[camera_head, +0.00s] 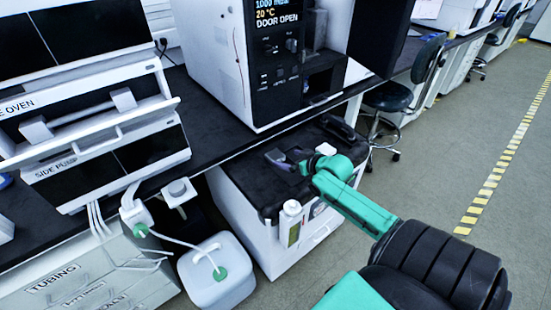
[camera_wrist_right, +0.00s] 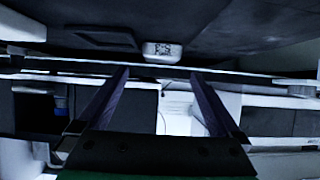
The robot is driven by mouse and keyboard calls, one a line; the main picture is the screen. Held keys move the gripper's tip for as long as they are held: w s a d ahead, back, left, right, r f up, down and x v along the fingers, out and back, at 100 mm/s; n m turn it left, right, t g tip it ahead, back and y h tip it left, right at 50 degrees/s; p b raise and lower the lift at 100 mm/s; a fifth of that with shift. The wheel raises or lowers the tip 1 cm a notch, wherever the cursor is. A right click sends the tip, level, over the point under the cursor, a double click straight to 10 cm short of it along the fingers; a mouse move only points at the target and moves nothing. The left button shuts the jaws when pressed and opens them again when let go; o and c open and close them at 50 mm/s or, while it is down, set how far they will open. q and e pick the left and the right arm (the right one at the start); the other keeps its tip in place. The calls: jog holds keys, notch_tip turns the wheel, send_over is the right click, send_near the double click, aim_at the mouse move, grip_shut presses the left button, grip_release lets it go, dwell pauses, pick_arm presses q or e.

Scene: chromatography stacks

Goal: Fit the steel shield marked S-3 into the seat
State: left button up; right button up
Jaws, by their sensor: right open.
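I cannot make out a steel shield marked S-3 in either view, nor pick out the seat for certain. A white instrument (camera_head: 214,62) stands on the bench, its black front panel reading "DOOR OPEN" over a dark open recess (camera_head: 322,82). My right gripper (camera_head: 276,160) is over the black top of a low white cabinet, below and in front of this instrument. In the right wrist view its two dark fingers (camera_wrist_right: 160,76) stand apart with nothing between them. A small white block with a square code (camera_wrist_right: 163,51) shows beyond the fingertips. My left gripper is out of view.
The low white cabinet (camera_head: 243,218) has a white bottle (camera_head: 290,224) at its front. A white jug (camera_head: 216,275) with tubing stands on the floor. Oven and pump modules (camera_head: 90,150) stack at left.

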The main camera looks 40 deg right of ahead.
aim_at(276, 155)
jog(key=b+x, duration=0.1)
jog(key=x, duration=0.6)
jog(key=shift+w+a, duration=0.1)
jog(key=shift+w, duration=0.15)
jog(key=shift+r, duration=0.1)
grip_shut()
